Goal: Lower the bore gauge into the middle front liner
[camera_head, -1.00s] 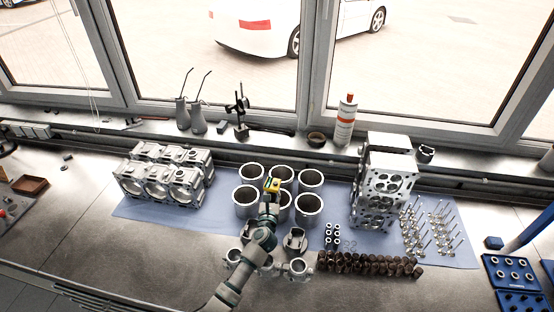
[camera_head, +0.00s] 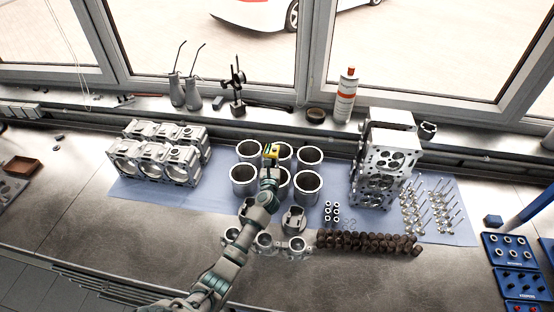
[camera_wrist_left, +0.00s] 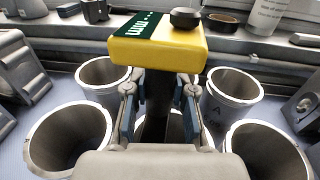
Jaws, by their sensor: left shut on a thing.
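The bore gauge has a yellow head (camera_head: 271,151) with a dark green label and a black knob; the head is large in the left wrist view (camera_wrist_left: 158,45). My left gripper (camera_wrist_left: 160,105) is shut on the gauge just below this head. In the head view my left gripper (camera_head: 269,172) is over the middle column of liners. The middle front liner (camera_head: 283,187) is partly hidden behind my gripper and wrist. The gauge's lower stem is hidden, so I cannot tell whether its tip is inside the liner. My right gripper is not in view.
Other liners stand close around, including the left front (camera_head: 243,182) and right front (camera_head: 307,186) ones. An engine block (camera_head: 155,160) is at left, cylinder heads (camera_head: 378,180) at right. Pistons (camera_head: 293,219) and dark parts (camera_head: 370,243) lie in front.

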